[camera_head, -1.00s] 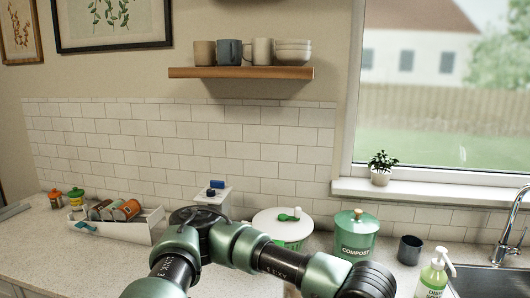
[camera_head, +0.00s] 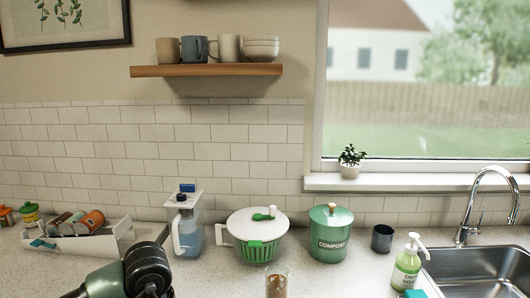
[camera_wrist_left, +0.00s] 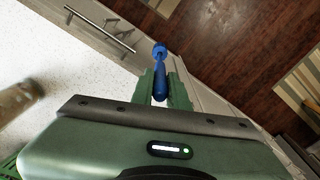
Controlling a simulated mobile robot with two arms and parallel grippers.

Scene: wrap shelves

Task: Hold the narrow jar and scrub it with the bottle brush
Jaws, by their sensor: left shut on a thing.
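A narrow clear jar (camera_head: 277,283) with something brownish showing in it stands at the bottom edge of the head view, its lower part cut off. My left gripper (camera_wrist_left: 161,84) is shut on a slim blue object (camera_wrist_left: 161,68), likely the bottle brush's handle; no bristles show clearly. In the wrist view it is above the floor, beyond the counter's front edge. A blurred tan thing (camera_wrist_left: 14,100) on the counter at the left of that view may be the jar; the gripper is apart from it. My right gripper is not in view.
A water pitcher (camera_head: 188,232), a salad spinner (camera_head: 258,226), a green compost bin (camera_head: 330,225) and a dark cup (camera_head: 382,239) stand along the back. A tray (camera_head: 85,245) of bottles is left; the soap bottle (camera_head: 406,265) and sink (camera_head: 480,262) are right.

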